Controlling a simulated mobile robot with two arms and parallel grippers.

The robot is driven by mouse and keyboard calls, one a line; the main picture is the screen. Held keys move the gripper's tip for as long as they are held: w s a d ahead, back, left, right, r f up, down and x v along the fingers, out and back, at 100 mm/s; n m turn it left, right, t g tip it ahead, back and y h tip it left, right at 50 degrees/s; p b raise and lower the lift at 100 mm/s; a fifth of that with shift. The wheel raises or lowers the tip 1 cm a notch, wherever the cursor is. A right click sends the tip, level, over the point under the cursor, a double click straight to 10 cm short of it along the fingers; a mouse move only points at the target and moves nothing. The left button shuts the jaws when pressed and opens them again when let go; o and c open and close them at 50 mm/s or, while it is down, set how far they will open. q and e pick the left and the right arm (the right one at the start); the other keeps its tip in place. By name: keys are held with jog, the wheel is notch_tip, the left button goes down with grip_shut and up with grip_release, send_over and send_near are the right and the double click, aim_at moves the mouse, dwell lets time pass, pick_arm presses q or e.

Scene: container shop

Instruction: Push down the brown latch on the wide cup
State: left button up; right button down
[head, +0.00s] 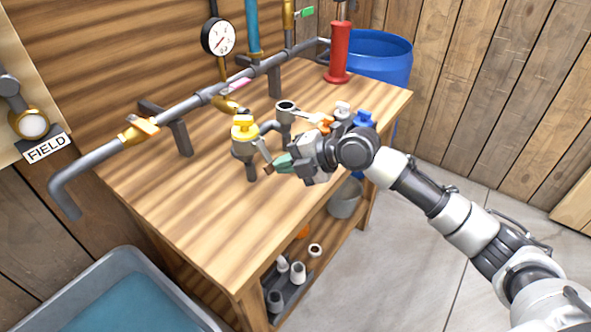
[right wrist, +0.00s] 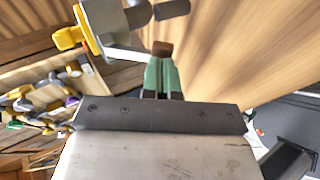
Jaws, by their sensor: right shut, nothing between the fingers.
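A grey cup-shaped fitting (head: 245,152) with a yellow top stands on the wooden workbench. A pale lever slopes down from its side and ends in a brown tip, which I take to be the brown latch (head: 268,169). The brown tip also shows in the right wrist view (right wrist: 162,48), just beyond my fingertips. My right gripper (head: 280,164) has green fingers, shut and empty, right at the brown tip. I cannot tell if they touch. The fitting's yellow part (right wrist: 68,38) is at the upper left of the wrist view. My left gripper is not in view.
A grey pipe (head: 205,97) with a gauge (head: 218,37) runs along the back of the workbench (head: 205,215). An open-topped grey fitting (head: 286,108) and several coloured valves stand close by. A red cylinder (head: 340,55) is at the far end. The bench front is clear.

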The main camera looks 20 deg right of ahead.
jog(key=shift+d, duration=0.25)
jog(key=shift+a+r+p, duration=0.3)
jog(key=shift+r+p, duration=0.3)
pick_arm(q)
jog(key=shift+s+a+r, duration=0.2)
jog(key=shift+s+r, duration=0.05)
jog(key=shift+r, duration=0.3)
pick_arm(e)
jog(key=shift+r, duration=0.3)
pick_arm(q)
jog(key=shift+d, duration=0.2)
